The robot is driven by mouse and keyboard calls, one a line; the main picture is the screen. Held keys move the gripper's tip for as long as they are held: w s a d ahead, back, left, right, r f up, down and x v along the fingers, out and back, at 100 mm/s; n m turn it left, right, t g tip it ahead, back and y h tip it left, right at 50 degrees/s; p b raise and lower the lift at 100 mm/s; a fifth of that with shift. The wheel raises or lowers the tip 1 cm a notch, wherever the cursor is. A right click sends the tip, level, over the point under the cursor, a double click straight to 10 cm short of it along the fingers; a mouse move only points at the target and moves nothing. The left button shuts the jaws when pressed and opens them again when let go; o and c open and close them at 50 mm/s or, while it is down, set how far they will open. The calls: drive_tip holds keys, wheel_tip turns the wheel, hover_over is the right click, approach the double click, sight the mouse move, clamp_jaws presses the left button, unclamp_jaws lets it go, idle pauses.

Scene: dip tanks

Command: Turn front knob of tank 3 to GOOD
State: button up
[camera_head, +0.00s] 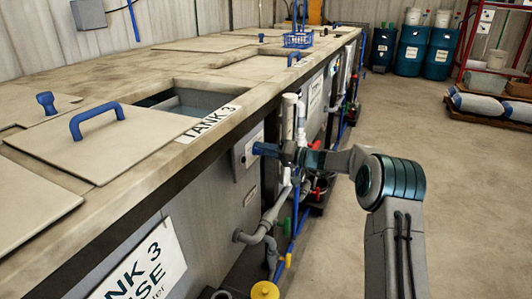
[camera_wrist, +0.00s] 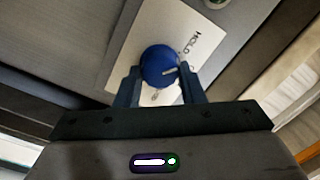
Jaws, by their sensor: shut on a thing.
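The front knob (camera_wrist: 159,66) of tank 3 is a round blue knob with a pale pointer line, on a light label plate (camera_wrist: 140,35). In the wrist view my gripper (camera_wrist: 162,80) has one finger on each side of the knob and is shut on it. The plate's lettering is partly hidden and too small to read fully. In the head view my gripper (camera_head: 262,149) reaches the control plate (camera_head: 243,158) on the tank's front, below the TANK 3 label (camera_head: 208,122). The knob is hidden there behind my gripper.
Grey and white pipes (camera_head: 272,215) with coloured valve handles run along the tank front below my arm. A lid with a blue handle (camera_head: 97,118) lies on the tank top beside an opening. Blue drums (camera_head: 412,50) stand at the back.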

drive_tip(key=m+p, duration=0.2)
drive_tip(key=m, duration=0.5)
drive_tip(key=m+p, duration=0.2)
drive_tip(key=m, duration=0.5)
drive_tip(key=m+t+p, duration=0.1)
drive_tip(key=m+p, duration=0.2)
drive_tip(key=m, duration=0.4)
drive_tip(key=shift+s+f, duration=0.2)
drive_tip(key=shift+f, duration=0.05)
drive_tip(key=shift+f+m+p, duration=0.1)
drive_tip(key=shift+m+p, duration=0.3)
drive_tip(key=shift+m, duration=0.4)
drive_tip(key=o, duration=1)
